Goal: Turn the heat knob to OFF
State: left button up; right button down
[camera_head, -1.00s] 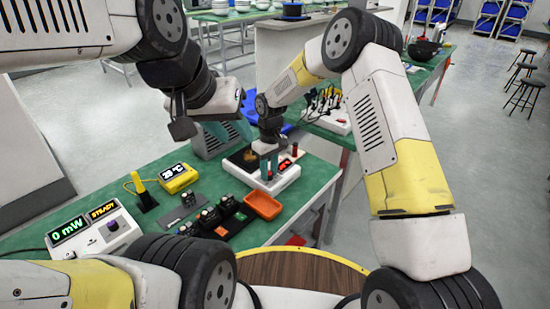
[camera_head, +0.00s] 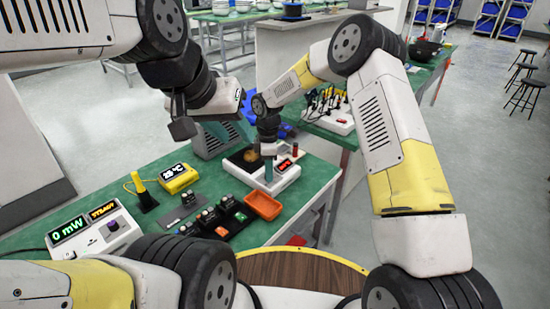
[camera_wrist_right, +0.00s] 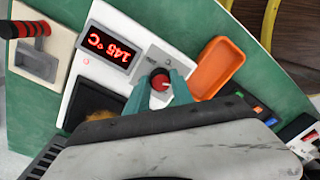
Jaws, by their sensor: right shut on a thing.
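The red heat knob (camera_wrist_right: 160,81) sits on a white heater unit (camera_wrist_right: 140,49), beside a red display (camera_wrist_right: 109,43) that reads about 145 °C, upside down in the right wrist view. A pale mark shows on the knob; its exact setting is hard to read. My right gripper (camera_wrist_right: 163,88) has its teal fingers on either side of the knob and is shut on it. In the head view this gripper (camera_head: 269,168) is over the heater unit (camera_head: 284,180) and hides the knob. My left gripper (camera_head: 226,130) hangs higher, away from the heater; its finger gap is unclear.
An orange tray (camera_head: 263,205) stands next to the heater. A grey vented box (camera_head: 212,143) stands behind.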

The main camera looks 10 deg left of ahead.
jog(key=shift+r+n, duration=0.1)
jog(key=shift+n, duration=0.9)
jog(key=c, duration=1.1)
grip_release()
jog(key=shift+w+a+r, duration=0.1)
jog(key=shift+r, duration=1.85)
jog(key=shift+w+a+r, duration=0.1)
jog(key=shift+r, duration=1.8)
jog(key=shift+d+r, duration=0.1)
jog(key=shift+d, duration=0.05)
